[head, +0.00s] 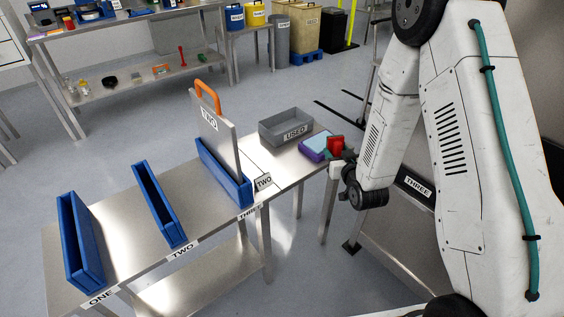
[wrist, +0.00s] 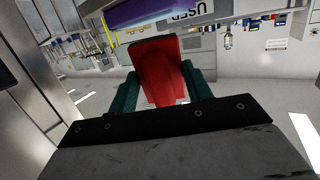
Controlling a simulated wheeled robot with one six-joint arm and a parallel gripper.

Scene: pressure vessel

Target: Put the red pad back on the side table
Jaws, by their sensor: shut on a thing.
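The red pad (head: 336,143) is in my gripper (head: 340,155) at the right end of the side table (head: 262,158). In the wrist view the red pad (wrist: 158,72) stands between the green fingers of my gripper (wrist: 160,90), which are shut on it. A purple and light-blue pad (head: 315,147) lies on the table just left of the red pad; its purple edge shows in the wrist view (wrist: 155,12). I cannot tell whether the red pad touches the table or the purple pad.
A grey tray marked USED (head: 286,127) stands behind the purple pad. Blue holders (head: 82,240) (head: 158,205) stand to the left, and a third (head: 226,174) holds a grey plate with an orange handle (head: 207,95). A panel marked THREE (head: 418,187) is at the right.

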